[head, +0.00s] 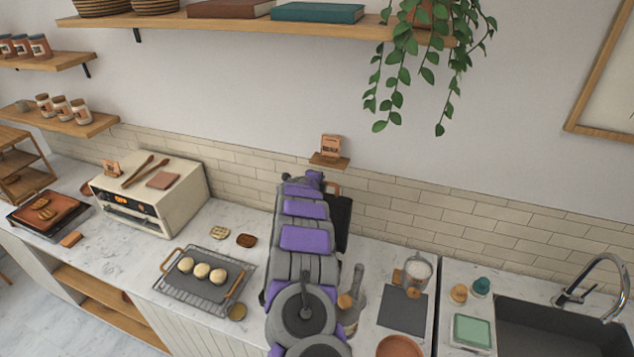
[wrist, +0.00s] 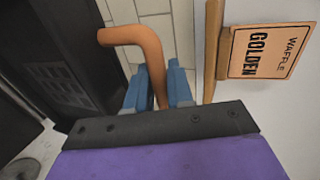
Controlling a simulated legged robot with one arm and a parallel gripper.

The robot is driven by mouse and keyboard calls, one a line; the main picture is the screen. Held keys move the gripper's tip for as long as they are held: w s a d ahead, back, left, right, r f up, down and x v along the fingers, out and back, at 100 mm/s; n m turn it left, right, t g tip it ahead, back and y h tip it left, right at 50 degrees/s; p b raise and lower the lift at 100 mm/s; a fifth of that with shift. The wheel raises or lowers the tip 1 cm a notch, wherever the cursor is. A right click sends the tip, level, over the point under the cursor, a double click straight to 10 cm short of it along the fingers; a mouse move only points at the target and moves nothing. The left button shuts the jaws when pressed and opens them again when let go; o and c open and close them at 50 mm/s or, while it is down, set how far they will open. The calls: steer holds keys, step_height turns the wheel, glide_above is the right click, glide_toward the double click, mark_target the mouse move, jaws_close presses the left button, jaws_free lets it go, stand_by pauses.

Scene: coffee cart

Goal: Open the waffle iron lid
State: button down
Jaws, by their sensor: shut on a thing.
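The waffle iron lid (head: 341,222) is a dark panel standing roughly upright behind my arm in the head view. In the wrist view the black lid (wrist: 60,55) fills the left side, with a grid of small squares on its face. Its curved orange-brown handle (wrist: 138,38) runs down between the blue fingers of my gripper (wrist: 158,92), which is shut on it. In the head view the handle (head: 333,187) shows beside my gripper (head: 316,177) at the lid's top. My arm hides most of the waffle iron's base.
A small wall shelf (head: 329,161) with a "Golden Waffle" card (wrist: 265,52) is close behind my gripper. A rack with dough balls (head: 202,271) and a toaster oven (head: 170,205) stand left. A jug (head: 417,268) and sink (head: 545,320) are right.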

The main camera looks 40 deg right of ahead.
steer(key=shift+f, duration=0.15)
steer(key=c, duration=1.2)
jaws_free()
steer(key=shift+d, duration=0.1)
steer(key=shift+o, duration=0.2)
steer(key=shift+b+v, duration=0.65)
steer(key=shift+v, duration=0.85)
steer(key=shift+s+a+r, duration=0.3)
steer(key=shift+s+a, duration=0.05)
steer(key=shift+a, duration=0.15)
steer(key=b+v, duration=0.3)
steer(key=v, duration=1)
steer(key=shift+w, duration=0.15)
